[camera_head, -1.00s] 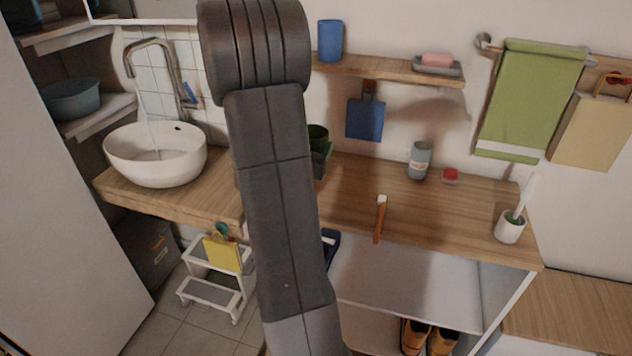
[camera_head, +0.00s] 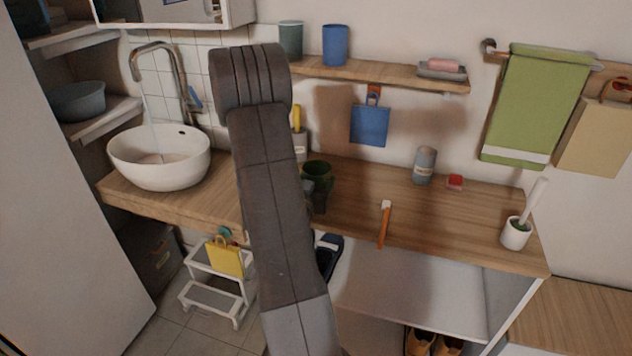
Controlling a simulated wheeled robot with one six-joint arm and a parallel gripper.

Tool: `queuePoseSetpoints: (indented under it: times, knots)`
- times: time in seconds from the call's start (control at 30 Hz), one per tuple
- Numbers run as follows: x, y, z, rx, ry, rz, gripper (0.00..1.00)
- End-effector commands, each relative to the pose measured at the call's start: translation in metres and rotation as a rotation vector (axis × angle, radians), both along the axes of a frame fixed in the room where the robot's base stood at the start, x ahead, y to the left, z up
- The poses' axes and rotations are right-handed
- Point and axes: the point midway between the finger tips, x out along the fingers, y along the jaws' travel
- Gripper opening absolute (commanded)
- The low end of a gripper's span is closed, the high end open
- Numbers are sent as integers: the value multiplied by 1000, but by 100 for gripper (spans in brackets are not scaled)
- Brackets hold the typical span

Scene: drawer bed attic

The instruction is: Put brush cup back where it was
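A dark green cup (camera_head: 317,170) is upright at my gripper (camera_head: 315,197), just right of my arm and in front of the counter's back part. The dark fingers are at the cup's lower side, partly hidden by my arm, and appear shut on it. No brush shows in this cup. A white cup (camera_head: 515,235) with a white-handled brush (camera_head: 535,200) stands at the counter's right front. A grey labelled cup (camera_head: 300,147) with a yellow item in it is at the back, partly behind my arm. I cannot tell by looks which is the brush cup.
The wooden counter (camera_head: 450,220) holds an orange-handled tool (camera_head: 384,225), a grey canister (camera_head: 424,165) and a small red item (camera_head: 455,182). A white basin (camera_head: 160,160) is left. A wall shelf (camera_head: 380,78) carries cups. The counter's right middle is mostly clear.

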Motion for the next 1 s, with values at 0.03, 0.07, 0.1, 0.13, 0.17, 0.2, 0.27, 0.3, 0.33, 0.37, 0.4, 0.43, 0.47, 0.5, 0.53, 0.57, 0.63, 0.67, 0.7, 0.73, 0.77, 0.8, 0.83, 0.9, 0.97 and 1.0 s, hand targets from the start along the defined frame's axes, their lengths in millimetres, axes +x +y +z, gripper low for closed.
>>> queuePoseSetpoints:
  times: [0.03, 0.07, 0.1, 0.13, 0.17, 0.2, 0.27, 0.3, 0.33, 0.37, 0.4, 0.43, 0.47, 0.5, 0.53, 0.57, 0.63, 0.67, 0.7, 0.73, 0.77, 0.8, 0.83, 0.9, 0.97, 1.0]
  knots:
    - [0, 0, 1, 0, -1, 0, 31]
    - [0, 0, 0, 0, -1, 0, 31]
    - [0, 0, -1, 0, -1, 0, 31]
    - [0, 0, -2, 0, -1, 0, 31]
    - [0, 0, -3, 0, -1, 0, 31]
    - [0, 0, -4, 0, -1, 0, 31]
    - [0, 0, -3, 0, 0, 0, 73]
    - [0, 0, -2, 0, 0, 0, 81]
    - [0, 0, -2, 0, 0, 0, 87]
    - [0, 0, -2, 0, 0, 0, 87]
    - [0, 0, -2, 0, 0, 0, 87]
    - [0, 0, -2, 0, 0, 0, 87]
    - [0, 0, -2, 0, 0, 0, 87]
    - [0, 0, -2, 0, 0, 0, 87]
    - [0, 0, -2, 0, 0, 0, 87]
    - [0, 0, -2, 0, 0, 0, 87]
    - [0, 0, -2, 0, 0, 0, 87]
    - [0, 0, -1, 0, 0, 0, 87]
    - [0, 0, 1, 0, 0, 0, 87]
    - [0, 0, 2, 0, 0, 0, 87]
    - [-3, 1, 1, -1, 1, 1, 87]
    - [-9, 4, 0, 0, 1, 1, 87]
    - [-14, 6, -1, 0, 0, 2, 87]
    - [-28, 10, -1, 0, 1, 3, 87]
    - [-41, 15, -1, -1, 1, 5, 87]
    - [-51, 18, -1, -1, 1, 5, 87]
